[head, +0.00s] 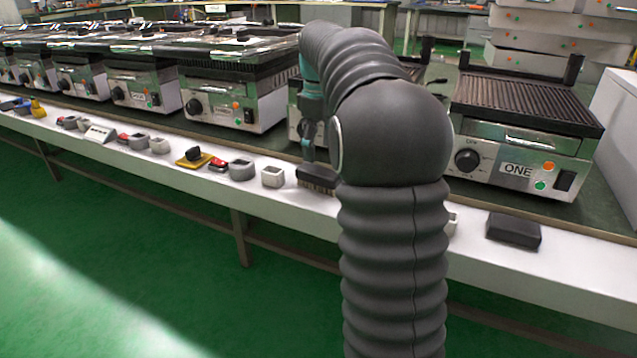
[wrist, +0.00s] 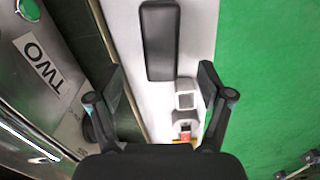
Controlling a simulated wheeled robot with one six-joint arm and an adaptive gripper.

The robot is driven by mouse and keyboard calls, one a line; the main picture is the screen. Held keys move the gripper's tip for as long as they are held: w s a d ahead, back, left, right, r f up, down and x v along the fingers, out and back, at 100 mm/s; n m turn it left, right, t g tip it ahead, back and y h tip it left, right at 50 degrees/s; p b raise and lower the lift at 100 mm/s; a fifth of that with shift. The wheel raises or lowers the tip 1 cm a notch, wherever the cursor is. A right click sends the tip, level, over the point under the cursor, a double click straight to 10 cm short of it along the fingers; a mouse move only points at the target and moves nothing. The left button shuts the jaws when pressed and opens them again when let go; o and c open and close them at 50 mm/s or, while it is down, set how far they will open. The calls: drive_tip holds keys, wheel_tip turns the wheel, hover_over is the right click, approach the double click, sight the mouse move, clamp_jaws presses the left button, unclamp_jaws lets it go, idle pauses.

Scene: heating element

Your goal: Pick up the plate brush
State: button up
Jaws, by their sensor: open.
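The plate brush, a dark block with bristles below (head: 317,178), lies on the white ledge in front of the grills in the head view. In the wrist view its smooth black back (wrist: 160,38) lies lengthwise, running up to the top of the frame. My gripper (wrist: 161,70) is open, with one finger on either side and the brush's near end between the fingertips in the picture. Nothing is held. Height above the brush is hard to tell. In the head view my arm hides most of the gripper and part of the brush.
A pale grey square box (head: 272,177) sits just left of the brush, with several small parts farther left. The grill marked TWO (wrist: 42,62) stands beside the ledge. A grill marked ONE (head: 520,150) and a black box (head: 513,230) are at right. Green floor lies in front.

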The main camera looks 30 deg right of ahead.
sight(319, 170)
drive_tip(key=shift+f+b, duration=0.85)
drive_tip(key=shift+f, duration=2.45)
drive_tip(key=c, duration=1.3)
drive_tip(key=shift+r, duration=0.15)
drive_tip(key=shift+r, duration=0.5)
wheel_tip(319, 170, up, 3)
drive_tip(key=shift+f+p, duration=0.1)
drive_tip(key=shift+p, duration=0.6)
drive_tip(key=s+d+r, duration=0.2)
drive_tip(key=s, duration=0.1)
drive_tip(key=s+d+r, duration=0.2)
drive_tip(key=s, duration=0.1)
drive_tip(key=s+d+r+p, duration=0.1)
drive_tip(key=s+r, duration=0.2)
drive_tip(key=s, duration=0.1)
drive_tip(key=shift+d, duration=0.4)
